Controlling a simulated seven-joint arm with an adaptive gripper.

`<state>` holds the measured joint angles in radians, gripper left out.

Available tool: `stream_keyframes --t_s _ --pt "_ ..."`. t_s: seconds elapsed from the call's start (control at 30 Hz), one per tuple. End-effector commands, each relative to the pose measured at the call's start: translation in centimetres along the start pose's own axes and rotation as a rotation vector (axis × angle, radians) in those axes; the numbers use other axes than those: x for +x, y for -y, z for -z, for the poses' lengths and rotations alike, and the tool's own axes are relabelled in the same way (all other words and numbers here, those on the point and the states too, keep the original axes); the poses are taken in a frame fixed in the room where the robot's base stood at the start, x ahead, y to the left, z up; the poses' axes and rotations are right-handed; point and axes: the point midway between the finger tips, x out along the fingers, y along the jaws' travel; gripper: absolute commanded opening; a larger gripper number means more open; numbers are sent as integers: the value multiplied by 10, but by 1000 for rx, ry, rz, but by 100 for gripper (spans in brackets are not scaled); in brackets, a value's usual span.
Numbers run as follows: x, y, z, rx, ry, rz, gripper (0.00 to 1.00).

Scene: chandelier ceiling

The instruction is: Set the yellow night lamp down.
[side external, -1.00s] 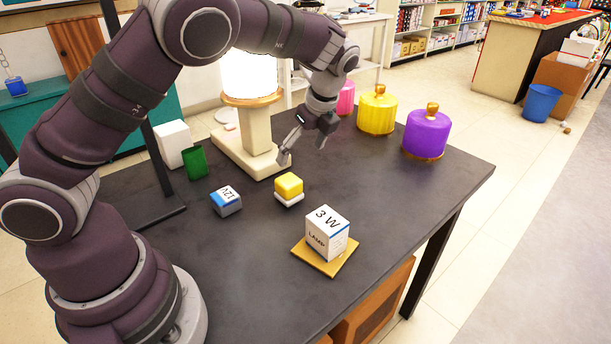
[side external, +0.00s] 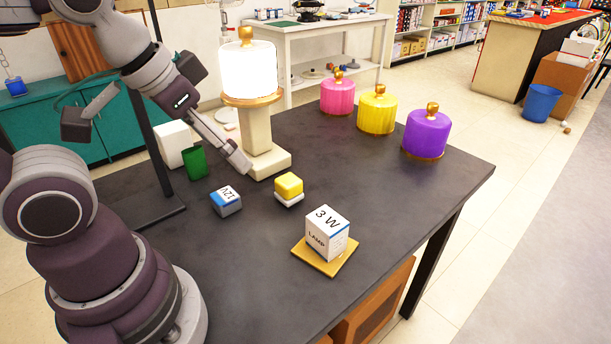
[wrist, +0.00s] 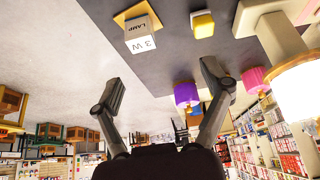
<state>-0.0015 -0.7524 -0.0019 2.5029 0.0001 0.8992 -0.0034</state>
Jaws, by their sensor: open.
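The small yellow night lamp (side external: 288,184), a yellow cube on a white base, sits upright on the dark table in front of the big lamp. It also shows in the wrist view (wrist: 203,24), beyond the fingers. My gripper (side external: 158,146) is wide open and empty at the left, with one finger in front of the big lamp's base and the other further left. Its spread fingers show in the wrist view (wrist: 165,86) with nothing between them. The gripper is apart from the night lamp.
A big lit lamp (side external: 256,132) stands behind. Pink (side external: 338,97), yellow (side external: 377,112) and purple (side external: 427,134) covers stand at the back. A 12V block (side external: 227,202), green cup (side external: 194,162) and white lamp box (side external: 327,232) on a yellow pad (side external: 305,257) are nearby. The right front is clear.

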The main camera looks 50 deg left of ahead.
Motion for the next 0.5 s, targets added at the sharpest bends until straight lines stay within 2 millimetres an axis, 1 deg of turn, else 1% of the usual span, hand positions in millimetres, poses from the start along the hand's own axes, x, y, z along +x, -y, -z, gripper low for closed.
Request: stream_keyframes --t_s 0.17,0.27,0.37,0.4,0.47,0.5 --pt "0 0 0 2 0 -1 78" --pt "7 0 1 -20 19 -7 78" --pt "32 -3 4 -119 81 -51 78" --pt "47 -5 5 -189 112 -88 78" --pt "69 -10 5 -320 153 -161 78" --pt "82 -14 5 -424 178 -215 78"
